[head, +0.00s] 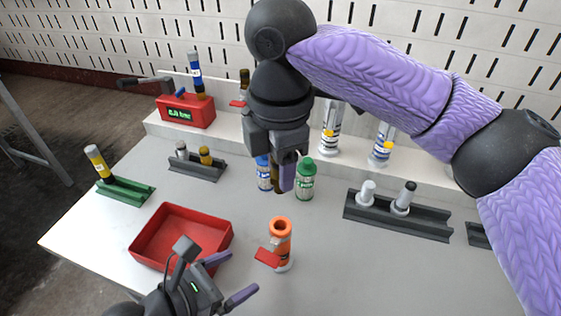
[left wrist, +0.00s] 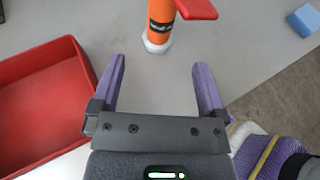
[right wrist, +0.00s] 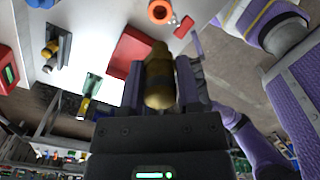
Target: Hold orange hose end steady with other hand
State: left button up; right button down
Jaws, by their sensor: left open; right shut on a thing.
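The orange cylinder (head: 281,243) stands upright on the table, with an open round top, a red side tab and a pale base. My left gripper (head: 229,278) is open and empty to its left and nearer to me, not touching it. In the left wrist view the orange cylinder (left wrist: 160,22) stands beyond the two spread fingers. My right gripper (right wrist: 160,68) is shut on a brass-coloured cylinder (right wrist: 158,88).
A red tray (head: 181,238) lies left of the orange cylinder. A green bottle (head: 305,182) and a blue-labelled bottle (head: 263,174) stand behind. Grey racks (head: 397,220) hold small cylinders at right. A red box with a display (head: 186,110) sits on the back ledge. Table right of the orange cylinder is clear.

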pick_arm(q)
jog(key=shift+s+a+r, duration=0.2)
jog(key=shift+s+a, duration=0.1)
pick_arm(e)
jog(key=shift+r, duration=0.25)
notch_tip(320, 180, up, 5)
jog(key=p, duration=0.7)
jog(key=shift+f, duration=0.1)
pick_arm(q)
notch_tip(320, 180, up, 8)
jog(key=shift+f, duration=0.15)
pick_arm(e)
jog(key=shift+f, duration=0.15)
